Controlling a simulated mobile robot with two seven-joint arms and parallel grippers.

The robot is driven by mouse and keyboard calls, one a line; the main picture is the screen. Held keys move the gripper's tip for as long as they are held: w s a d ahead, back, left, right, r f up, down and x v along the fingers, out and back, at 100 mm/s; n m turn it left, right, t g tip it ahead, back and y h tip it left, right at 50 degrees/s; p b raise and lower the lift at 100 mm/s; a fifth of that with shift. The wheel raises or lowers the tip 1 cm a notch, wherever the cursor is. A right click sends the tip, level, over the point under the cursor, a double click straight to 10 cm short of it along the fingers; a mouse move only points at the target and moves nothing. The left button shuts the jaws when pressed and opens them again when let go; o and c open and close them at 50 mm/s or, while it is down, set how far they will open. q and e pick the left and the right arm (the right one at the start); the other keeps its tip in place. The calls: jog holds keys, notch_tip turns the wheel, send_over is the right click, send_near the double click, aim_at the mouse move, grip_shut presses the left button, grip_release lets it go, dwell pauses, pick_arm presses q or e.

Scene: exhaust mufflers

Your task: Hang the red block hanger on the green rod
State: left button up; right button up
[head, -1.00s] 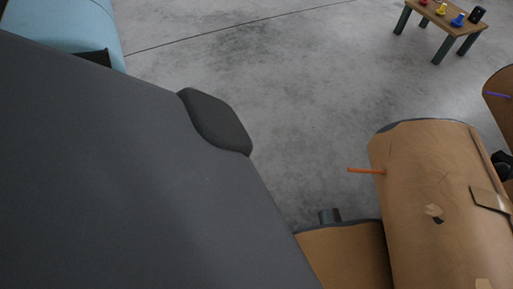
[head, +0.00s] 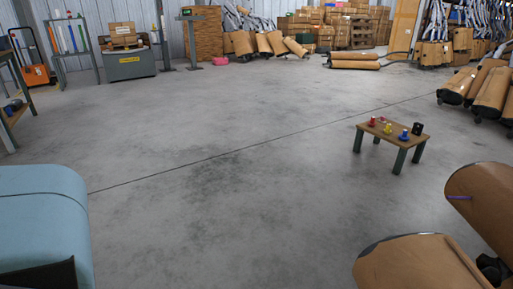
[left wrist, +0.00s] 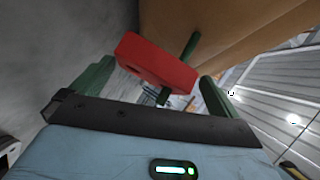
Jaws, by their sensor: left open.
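In the left wrist view, my left gripper (left wrist: 155,72) is open, with one green finger at each side. The red block hanger (left wrist: 160,62) is tilted between and beyond the fingertips, with a visible gap at the right finger. The green rod (left wrist: 192,46) shows above the block's upper edge, and a green piece shows below it. I cannot tell whether the rod passes through the block or behind it. Neither gripper, the red block nor the green rod shows in the head view.
Two brown mufflers stand at lower right in the head view, one nearer (head: 420,265) and one farther (head: 490,205) with a purple rod (head: 460,197). A low wooden table (head: 375,133) carries small coloured objects. Grey floor (head: 250,200) lies open. Shelves and boxes line the back.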

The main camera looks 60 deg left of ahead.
pick_arm(q)
jog(key=p+v, duration=0.2)
jog(key=v, duration=0.6)
jog(key=shift+d, duration=0.1)
